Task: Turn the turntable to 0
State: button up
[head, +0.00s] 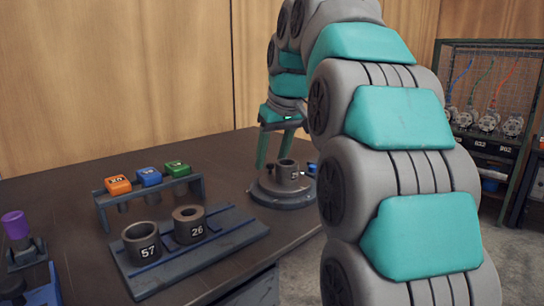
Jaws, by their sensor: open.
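The turntable (284,200) is a dark round base on the table, partly hidden at its right by my arm. A small blue part shows at the turntable's right edge. My gripper (272,162) points down with its two teal fingers spread, at the cylinder's upper left in the picture. I cannot tell whether a finger touches the cylinder or the turntable. No dial mark or 0 is readable on the turntable.
A rail plate (240,236) holds two hollow cylinders marked 57 (142,243) and 26 (188,225). Behind it, a rack (103,197) carries orange, blue and green blocks. A purple-topped part (16,225) stands at far left. A mesh shelf (487,142) stands beyond the table.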

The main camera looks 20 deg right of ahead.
jog(key=shift+r, duration=0.1)
jog(key=shift+v, duration=1.3)
jog(key=p+v, duration=0.2)
jog(key=v, duration=0.3)
jog(key=shift+p, duration=0.4)
jog(key=shift+s, duration=0.1)
